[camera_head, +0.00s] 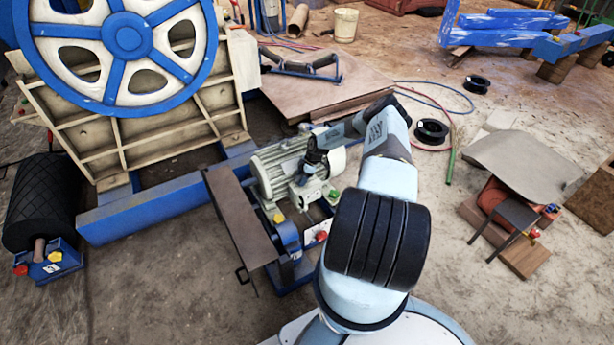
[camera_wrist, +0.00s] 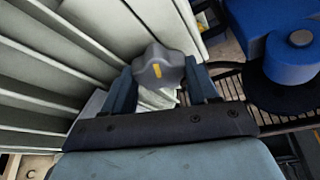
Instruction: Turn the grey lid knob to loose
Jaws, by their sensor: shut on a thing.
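The grey lid knob (camera_wrist: 158,68) shows at the centre of the wrist view. It is a lobed knob with a short yellow mark, against a pale ribbed housing. My gripper (camera_wrist: 160,88) is shut on the knob, with one finger on each side of it. In the head view my gripper (camera_head: 318,165) is at the pale grey motor unit (camera_head: 280,172), near its top. The knob itself is too small and hidden there to make out.
A brown plate (camera_head: 240,215) stands left of the motor. A large blue and cream wheel (camera_head: 125,38) stands behind on the left. In the wrist view a blue round part (camera_wrist: 290,60) and a dark mesh guard (camera_wrist: 235,85) lie close on the right.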

